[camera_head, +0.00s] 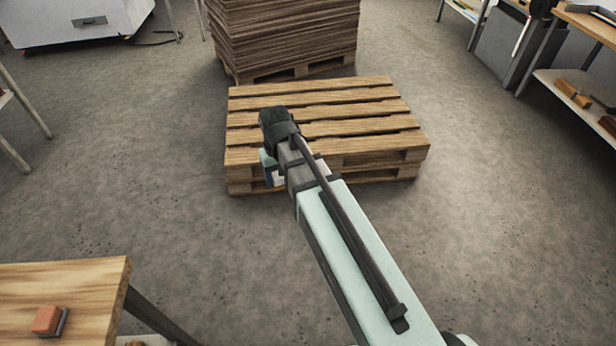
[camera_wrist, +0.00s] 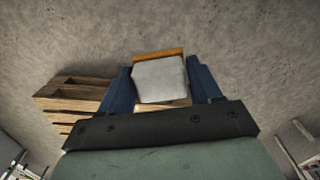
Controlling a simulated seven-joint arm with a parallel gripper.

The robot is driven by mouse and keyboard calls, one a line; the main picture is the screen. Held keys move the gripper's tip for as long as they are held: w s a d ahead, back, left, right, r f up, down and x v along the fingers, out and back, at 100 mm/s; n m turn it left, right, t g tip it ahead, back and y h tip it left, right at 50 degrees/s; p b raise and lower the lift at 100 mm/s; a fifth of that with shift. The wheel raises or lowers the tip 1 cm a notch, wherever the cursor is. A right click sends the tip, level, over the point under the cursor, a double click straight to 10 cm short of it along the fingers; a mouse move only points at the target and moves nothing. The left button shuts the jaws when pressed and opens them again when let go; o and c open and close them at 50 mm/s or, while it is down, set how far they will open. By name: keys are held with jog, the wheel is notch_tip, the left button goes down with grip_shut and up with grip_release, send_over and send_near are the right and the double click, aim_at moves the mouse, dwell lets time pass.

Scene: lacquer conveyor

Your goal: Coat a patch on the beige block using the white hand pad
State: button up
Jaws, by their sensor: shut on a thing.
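In the wrist view, my gripper (camera_wrist: 161,82) has its two blue fingers shut on the white hand pad (camera_wrist: 160,80). The pad shows a pale, squarish face with an orange strip along its far edge. In the head view, my gripper (camera_head: 272,170) is mostly hidden behind my arm, in front of the wooden pallets. I cannot clearly make out the beige block in either view.
A wooden table (camera_head: 60,280) at lower left carries an orange block (camera_head: 47,319) with a grey base. Stacked pallets (camera_head: 340,125) stand ahead, with brown sheets (camera_head: 285,35) behind. Shelving (camera_head: 570,110) at right holds small wooden pieces. Open floor lies between.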

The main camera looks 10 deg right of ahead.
jog(key=s+a+r+n, duration=0.2)
jog(key=s+a, duration=0.1)
jog(key=a, duration=0.8)
jog(key=s+a+r+n, duration=0.2)
jog(key=a, duration=1)
jog(key=s+a+r+n, duration=0.2)
jog(key=s+a, duration=0.4)
jog(key=a, duration=0.3)
jog(key=s+a+r+n, duration=0.2)
jog(key=s+a, duration=0.4)
jog(key=a, duration=0.3)
jog(key=s+a+r+n, duration=0.25)
jog(key=s+a, duration=0.45)
jog(key=s, duration=0.6)
jog(key=s+a+r+n, duration=0.25)
jog(key=s+a, duration=0.35)
jog(key=s, duration=0.6)
jog(key=s+a+r+n, duration=0.25)
jog(key=s+a, duration=0.45)
jog(key=s, duration=0.6)
jog(key=shift+m, duration=0.45)
jog(key=shift+d+f, duration=0.2)
jog(key=shift+f, duration=3.5)
jog(key=shift+a, duration=1)
jog(key=shift+c, duration=0.4)
jog(key=shift+a, duration=4.1)
jog(key=shift+d, duration=5)
jog(key=shift+d+r, duration=0.1)
jog(key=shift+d, duration=0.05)
notch_tip(320, 180, up, 8)
